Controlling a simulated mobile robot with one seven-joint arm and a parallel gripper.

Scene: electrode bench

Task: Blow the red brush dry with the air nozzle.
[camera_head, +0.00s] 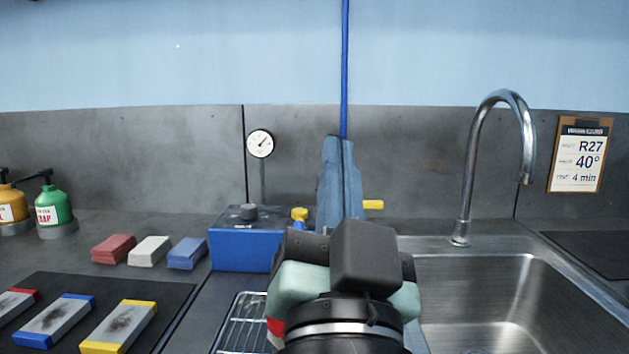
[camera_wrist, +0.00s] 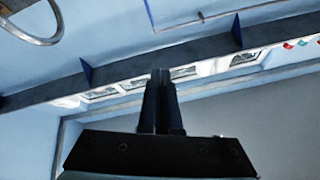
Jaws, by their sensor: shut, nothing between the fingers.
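My gripper (camera_head: 339,141) points upward at the middle of the head view, its two long fingers together with nothing between them. The shut fingers also show in the wrist view (camera_wrist: 161,75). A blue air hose (camera_head: 345,70) hangs down the wall and passes behind my fingers. A yellow piece (camera_head: 373,204) sticks out right of the fingers; it may belong to the air nozzle, which is otherwise hidden. A small red part (camera_head: 275,328) shows beside my wrist at the wire rack; I cannot tell whether it is the red brush, as my arm covers most of it.
A steel sink (camera_head: 480,285) with a tall tap (camera_head: 468,160) lies right. A blue box (camera_head: 240,248) and wire rack (camera_head: 236,325) stand left of my arm. Colour-ended blocks lie on a dark mat (camera_head: 60,285). Pump bottles (camera_head: 54,205) stand far left.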

